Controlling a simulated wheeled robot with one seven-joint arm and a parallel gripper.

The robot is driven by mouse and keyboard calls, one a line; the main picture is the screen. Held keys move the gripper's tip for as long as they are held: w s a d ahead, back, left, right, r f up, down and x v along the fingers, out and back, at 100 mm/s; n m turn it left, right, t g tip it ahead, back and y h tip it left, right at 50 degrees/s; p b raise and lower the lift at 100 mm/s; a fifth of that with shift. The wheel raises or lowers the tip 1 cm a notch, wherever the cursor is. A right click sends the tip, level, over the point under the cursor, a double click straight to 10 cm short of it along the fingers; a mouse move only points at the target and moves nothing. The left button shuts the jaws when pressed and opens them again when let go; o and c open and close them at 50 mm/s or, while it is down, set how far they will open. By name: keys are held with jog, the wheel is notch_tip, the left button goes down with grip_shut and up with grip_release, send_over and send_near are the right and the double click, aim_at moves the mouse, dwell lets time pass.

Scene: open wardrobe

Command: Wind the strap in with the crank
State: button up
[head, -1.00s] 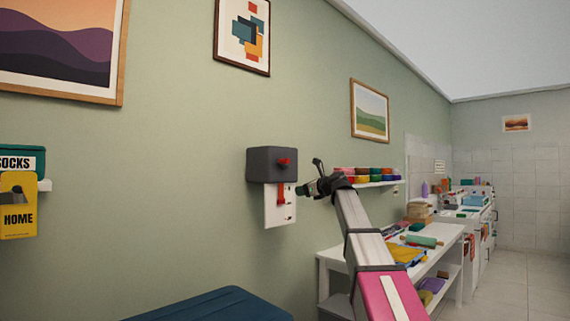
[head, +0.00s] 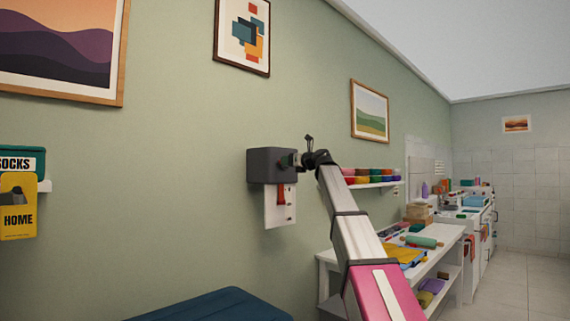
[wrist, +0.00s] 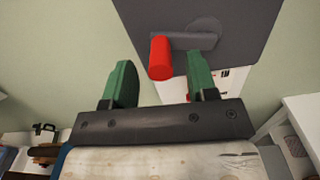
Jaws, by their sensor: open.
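A dark grey winch box (head: 268,165) is fixed to the green wall; it also fills the top of the wrist view (wrist: 255,25). The crank has a grey arm (wrist: 190,41) and a red knob (wrist: 160,58), seen in the wrist view; in the head view my gripper hides it. A red strap (head: 281,194) hangs below the box in front of a white plate (head: 271,211). My gripper (wrist: 160,75) is open, its green fingers on either side of the red knob, with gaps to it. It also shows at the box's front in the head view (head: 290,160).
A dark blue surface (head: 215,306) is at the bottom.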

jog(key=shift+x, duration=1.55)
jog(key=c, duration=0.9)
jog(key=shift+f, duration=0.1)
